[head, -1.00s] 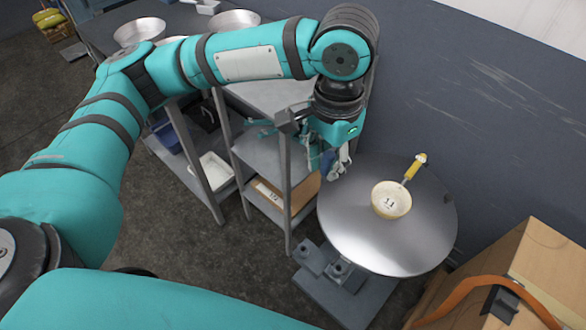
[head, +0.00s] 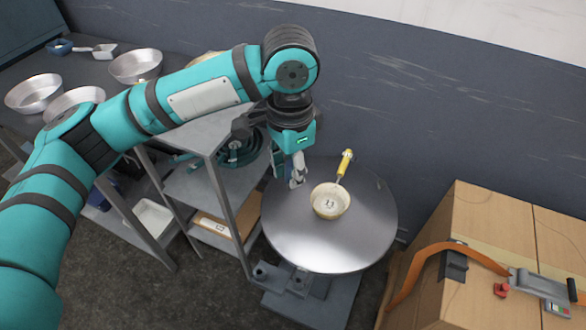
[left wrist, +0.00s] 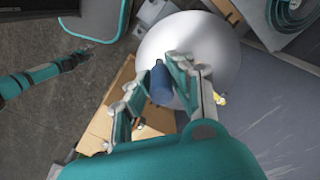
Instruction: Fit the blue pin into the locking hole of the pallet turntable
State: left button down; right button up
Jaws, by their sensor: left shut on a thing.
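The pallet turntable (head: 290,237) is a round grey metal disc on a low base (head: 320,303) with small blocks at its front left. My left gripper (head: 297,178) hangs by the disc's back left part in the head view. In the left wrist view the left gripper (left wrist: 157,80) is shut on the blue pin (left wrist: 161,86), a short blue cylinder. The turntable (left wrist: 205,45) shows beyond it. The pin is hardly visible in the head view. I cannot make out the locking hole. A teal arm, likely my right, shows at the left wrist view's left edge; its gripper is unclear.
Cardboard boxes (head: 450,225) with a strap and a tape dispenser (head: 541,286) stand at right. Grey shelving (head: 205,195) is close at left, with metal pans (head: 136,65) behind. A wall runs behind.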

pick_arm(q)
jog(key=s+a+r+n, duration=0.5)
jog(key=a+r+n, duration=0.2)
jog(key=r, duration=0.1)
jog(key=w+d+n, duration=0.4)
jog(key=w+d, duration=0.4)
jog(key=d, duration=0.2)
jog(key=s+a+f+m, duration=0.1)
jog(key=a+f+m, duration=0.1)
jog(key=f+m, duration=0.3)
jog(key=s+a+f+m, duration=0.2)
jog(key=f+m, duration=0.2)
jog(key=m, duration=0.8)
jog(key=shift+a+f, duration=0.35)
jog(key=s+a+f+n, duration=0.2)
jog(key=s+a+n, duration=0.1)
jog(key=a+n, duration=0.4)
jog(key=s+a+f+n, duration=0.3)
jog(key=a+n, duration=0.4)
jog(key=n, duration=0.3)
jog(key=shift+s, duration=0.5)
